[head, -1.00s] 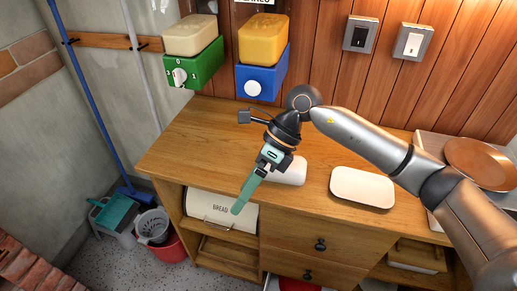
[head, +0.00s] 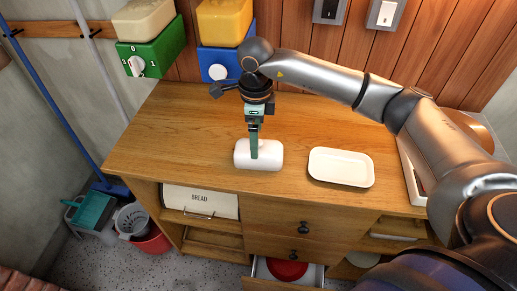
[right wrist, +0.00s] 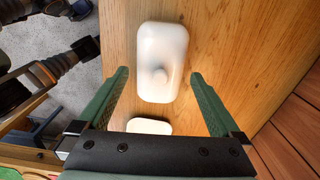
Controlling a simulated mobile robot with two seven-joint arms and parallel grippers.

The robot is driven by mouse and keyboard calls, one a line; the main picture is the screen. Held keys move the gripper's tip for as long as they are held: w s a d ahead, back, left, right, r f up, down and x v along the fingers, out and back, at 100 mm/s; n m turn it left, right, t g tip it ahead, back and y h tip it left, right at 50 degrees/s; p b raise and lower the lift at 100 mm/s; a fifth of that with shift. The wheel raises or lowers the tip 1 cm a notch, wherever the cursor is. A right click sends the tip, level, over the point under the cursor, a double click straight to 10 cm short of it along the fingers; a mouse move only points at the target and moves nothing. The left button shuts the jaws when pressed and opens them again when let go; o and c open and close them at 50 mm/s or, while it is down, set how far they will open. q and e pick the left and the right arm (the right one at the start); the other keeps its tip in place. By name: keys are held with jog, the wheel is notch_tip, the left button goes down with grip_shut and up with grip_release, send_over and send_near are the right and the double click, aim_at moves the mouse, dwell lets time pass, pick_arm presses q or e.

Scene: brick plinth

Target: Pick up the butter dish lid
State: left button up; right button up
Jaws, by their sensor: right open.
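The white butter dish lid (head: 270,157) lies on the wooden cabinet top. In the right wrist view the lid (right wrist: 162,45) shows a round knob on top. The white shallow dish (head: 341,167) stands apart, to the right of the lid; part of it shows in the right wrist view (right wrist: 150,126). My right gripper (head: 254,156) points down over the lid, its green finger covering part of it. In the right wrist view the gripper (right wrist: 160,74) is open, its fingers on either side of the lid's knob end, with nothing held. Contact cannot be told. My left gripper is not in view.
Green (head: 151,58) and blue (head: 219,64) dispensers hang at the back wall. A bread box (head: 201,201) sits in the cabinet. A lower drawer (head: 284,285) is open with a red item inside. The left part of the top is clear.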

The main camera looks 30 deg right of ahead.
jog(key=f, duration=0.3)
jog(key=f+p, duration=0.1)
jog(key=shift+s+d+f, duration=0.15)
jog(key=shift+d+f, duration=0.1)
jog(key=shift+d, duration=0.05)
jog(key=shift+f, duration=0.4)
jog(key=shift+r, duration=0.1)
jog(key=c, duration=1.3)
